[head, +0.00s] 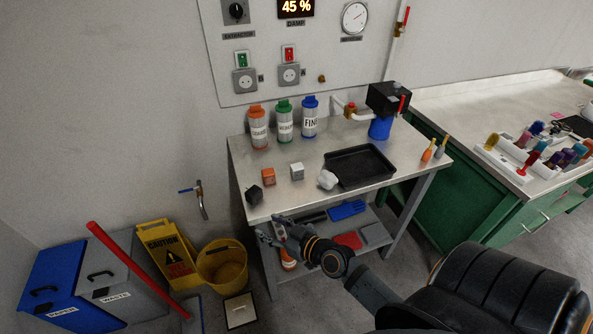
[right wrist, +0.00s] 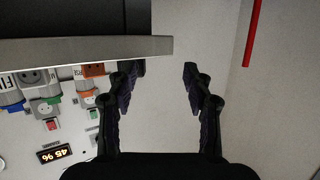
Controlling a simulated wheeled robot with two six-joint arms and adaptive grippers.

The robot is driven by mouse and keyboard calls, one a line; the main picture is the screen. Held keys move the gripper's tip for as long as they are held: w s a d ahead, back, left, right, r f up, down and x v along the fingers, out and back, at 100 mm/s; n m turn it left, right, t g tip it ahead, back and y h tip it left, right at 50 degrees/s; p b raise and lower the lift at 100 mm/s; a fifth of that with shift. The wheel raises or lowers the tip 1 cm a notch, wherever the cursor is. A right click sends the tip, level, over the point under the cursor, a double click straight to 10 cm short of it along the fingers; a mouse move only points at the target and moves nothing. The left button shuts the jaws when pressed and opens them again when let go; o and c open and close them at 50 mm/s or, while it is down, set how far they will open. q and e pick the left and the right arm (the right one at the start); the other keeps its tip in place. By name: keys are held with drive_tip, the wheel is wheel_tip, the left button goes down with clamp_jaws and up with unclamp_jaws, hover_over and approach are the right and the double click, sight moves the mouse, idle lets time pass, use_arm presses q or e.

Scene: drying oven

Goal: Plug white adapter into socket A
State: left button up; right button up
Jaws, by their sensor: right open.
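The white adapter (head: 297,171) is a small pale cube on the metal table, between an orange adapter (head: 268,176) and a crumpled white lump (head: 327,180). Two grey wall sockets, a left one (head: 245,80) and a right one (head: 289,75), sit on the panel behind the table. Their small letter labels are too small to read. My right gripper (head: 268,228) is open and empty, in front of the table's front edge and apart from the adapters. In the right wrist view its fingers (right wrist: 160,75) are spread with nothing between them. My left gripper is not in view.
A black adapter (head: 254,195) lies at the table's front left corner. Three bottles (head: 284,122) stand at the back, below the sockets. A black tray (head: 359,166) lies to the right. A yellow bucket (head: 222,264) and caution sign (head: 167,252) stand on the floor at left.

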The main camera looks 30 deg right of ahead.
wheel_tip(320, 180, up, 3)
drive_tip(key=t, duration=0.1)
drive_tip(key=m+t+h, duration=0.3)
drive_tip(key=m+h, duration=0.3)
drive_tip(key=h, duration=0.3)
approach(299, 170)
drive_tip(key=x, duration=0.4)
drive_tip(key=shift+w+r, duration=0.15)
drive_tip(key=shift+f+b+x, duration=0.15)
drive_tip(key=shift+b+x, duration=0.15)
drive_tip(key=shift+x, duration=1.05)
drive_tip(key=shift+f+b+x, duration=0.2)
drive_tip(key=shift+b+x, duration=0.1)
drive_tip(key=shift+x, duration=1.05)
drive_tip(key=shift+r, duration=0.1)
drive_tip(key=shift+c, duration=0.7)
drive_tip(key=c, duration=0.8)
